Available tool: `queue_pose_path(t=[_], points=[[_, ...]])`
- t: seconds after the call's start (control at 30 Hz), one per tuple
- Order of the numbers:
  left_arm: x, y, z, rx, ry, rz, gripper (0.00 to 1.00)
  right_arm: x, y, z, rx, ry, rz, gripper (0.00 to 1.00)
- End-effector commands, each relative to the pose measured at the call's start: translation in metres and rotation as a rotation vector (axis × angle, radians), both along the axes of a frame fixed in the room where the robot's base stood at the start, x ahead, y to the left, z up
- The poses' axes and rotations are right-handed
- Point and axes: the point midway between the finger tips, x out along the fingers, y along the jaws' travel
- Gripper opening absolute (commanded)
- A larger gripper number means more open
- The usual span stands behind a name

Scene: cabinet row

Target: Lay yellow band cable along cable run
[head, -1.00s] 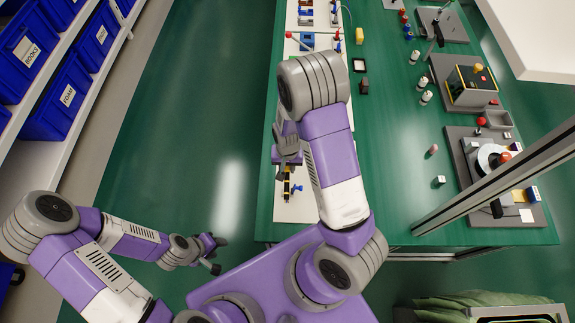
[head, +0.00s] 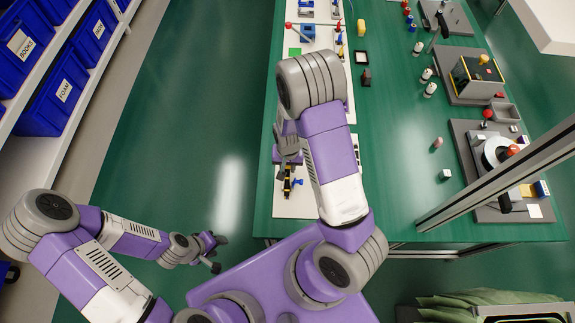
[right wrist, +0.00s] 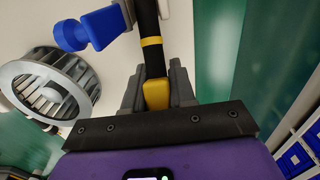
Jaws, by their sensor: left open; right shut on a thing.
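The yellow band cable (right wrist: 149,55) shows in the right wrist view as a thick black length with a narrow yellow band and a yellow end. My right gripper (right wrist: 155,85) is shut on it near the yellow end. In the head view my right gripper (head: 287,145) is over the white board (head: 293,208) on the bench, partly hidden by my arm. A small black and yellow piece (head: 288,182) shows just below it; I cannot tell whether it is the cable. The cable run is not clearly seen. My left gripper (head: 212,248) is open and empty, off the bench's left side.
A blue clamp-like part (right wrist: 90,30) and a grey finned wheel (right wrist: 48,85) are near the right gripper. The green bench (head: 400,200) carries several devices along its right side. A metal post (head: 500,180) crosses the right. Blue bins (head: 52,95) stand on left shelves.

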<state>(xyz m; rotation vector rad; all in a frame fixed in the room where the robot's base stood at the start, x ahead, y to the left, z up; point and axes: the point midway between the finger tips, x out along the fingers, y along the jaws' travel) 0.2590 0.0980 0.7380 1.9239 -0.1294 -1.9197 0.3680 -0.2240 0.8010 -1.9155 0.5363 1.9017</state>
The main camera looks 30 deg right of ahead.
Motion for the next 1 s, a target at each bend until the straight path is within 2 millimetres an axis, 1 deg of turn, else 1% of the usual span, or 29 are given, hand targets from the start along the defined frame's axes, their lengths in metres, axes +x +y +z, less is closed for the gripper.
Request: queue_pose_path(t=[0.03,0.17,0.2,0.27,0.3,0.37,0.67,0.77,1.0], points=[[0.0,0.0,-0.001,0.0,0.0,0.0,0.46,-0.004,-0.003,-0.004,-0.004,0.01,-0.005,0.0],[0.0,0.0,-0.001,0.0,0.0,0.0,0.46,-0.004,-0.003,-0.004,-0.004,0.01,-0.005,0.0],[0.0,0.0,-0.001,0.0,0.0,0.0,0.46,-0.004,-0.003,-0.004,-0.004,0.011,-0.005,0.31],[0.0,0.0,-0.001,0.0,0.0,0.0,0.46,-0.004,-0.003,-0.004,-0.004,0.01,-0.004,0.4],[0.0,0.0,-0.001,0.0,0.0,0.0,0.46,-0.003,-0.002,-0.003,-0.004,0.009,-0.003,0.47],[0.0,0.0,-0.001,0.0,0.0,0.0,0.46,-0.003,-0.002,-0.003,-0.002,0.007,-0.002,0.55],[0.0,0.0,0.001,0.0,0.0,0.0,0.46,-0.001,-0.001,0.001,-0.002,0.003,0.0,0.55],[0.0,0.0,0.004,0.0,0.0,0.0,0.46,-0.001,0.0,0.011,-0.002,0.002,0.001,0.55],[0.0,0.0,0.016,0.0,0.0,0.0,0.46,-0.001,0.0,0.053,-0.002,0.001,0.001,0.55]])
